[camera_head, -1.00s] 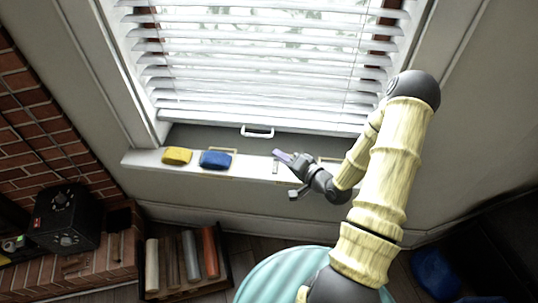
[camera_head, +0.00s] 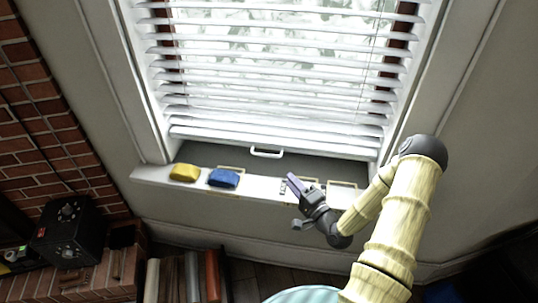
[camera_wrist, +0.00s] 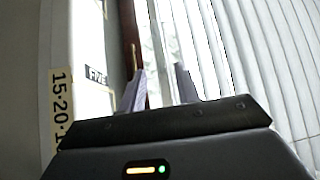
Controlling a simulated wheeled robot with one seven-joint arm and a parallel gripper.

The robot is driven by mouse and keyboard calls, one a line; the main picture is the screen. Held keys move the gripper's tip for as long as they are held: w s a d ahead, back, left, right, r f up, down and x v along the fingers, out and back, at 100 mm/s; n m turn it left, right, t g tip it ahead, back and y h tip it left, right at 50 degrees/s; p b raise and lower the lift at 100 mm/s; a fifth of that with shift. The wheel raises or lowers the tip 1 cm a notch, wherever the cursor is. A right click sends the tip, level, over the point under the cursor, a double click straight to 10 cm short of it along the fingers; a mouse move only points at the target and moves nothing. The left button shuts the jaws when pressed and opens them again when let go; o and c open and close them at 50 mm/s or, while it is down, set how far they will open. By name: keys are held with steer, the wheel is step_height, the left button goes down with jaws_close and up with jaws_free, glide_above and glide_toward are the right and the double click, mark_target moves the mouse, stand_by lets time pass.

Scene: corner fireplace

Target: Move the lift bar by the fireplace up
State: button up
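The lift bar is a small white loop handle (camera_head: 266,154) at the middle of the bottom rail of the white blind (camera_head: 275,138). The blind hangs nearly down to the sill, with a dark gap below its rail. My gripper (camera_head: 293,183) is in front of the sill, below and right of the handle and apart from it. In the wrist view my gripper (camera_wrist: 160,78) has its two fingers apart with nothing held between them. The blind slats (camera_wrist: 245,60) fill the right of that view; I cannot make out the handle there.
A yellow block (camera_head: 185,172) and a blue block (camera_head: 223,178) lie on the white sill (camera_head: 258,189), left of my gripper. A black box (camera_head: 68,229) stands on the brick hearth at left. A yellow numbered strip (camera_wrist: 61,110) shows in the wrist view.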

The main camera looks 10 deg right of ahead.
mark_target(268, 155)
steer(key=x, duration=1.3)
steer(key=shift+w+a+r+p, duration=0.2)
steer(key=shift+w+p, duration=0.1)
steer(key=shift+p, duration=0.1)
steer(key=shift+c, duration=0.4)
